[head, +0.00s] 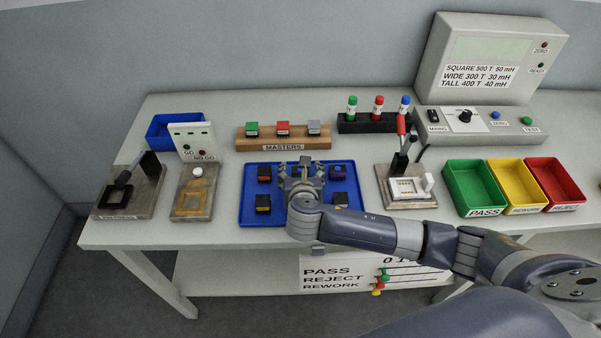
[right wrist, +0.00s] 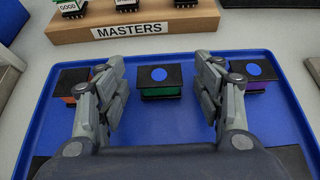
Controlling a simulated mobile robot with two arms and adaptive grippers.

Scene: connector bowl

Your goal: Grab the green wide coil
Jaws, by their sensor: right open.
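The green coil (right wrist: 161,93) has black end plates and a blue disc on top. In the right wrist view it sits on the blue tray (right wrist: 262,75), between the spread fingers of my right gripper (right wrist: 162,85), with a gap on each side. In the head view my right gripper (head: 303,170) is over the tray (head: 246,219) and hides the green coil. An orange-red coil (right wrist: 70,86) is left of the fingers and a purple coil (right wrist: 255,86) right of them. My left gripper is not in view.
The wooden MASTERS block (head: 284,142) stands just behind the tray. A fixture with a red-handled lever (head: 401,185) is to the right, before the green PASS bin (head: 473,186). The GO/NO GO gauge (head: 192,190) is to the left.

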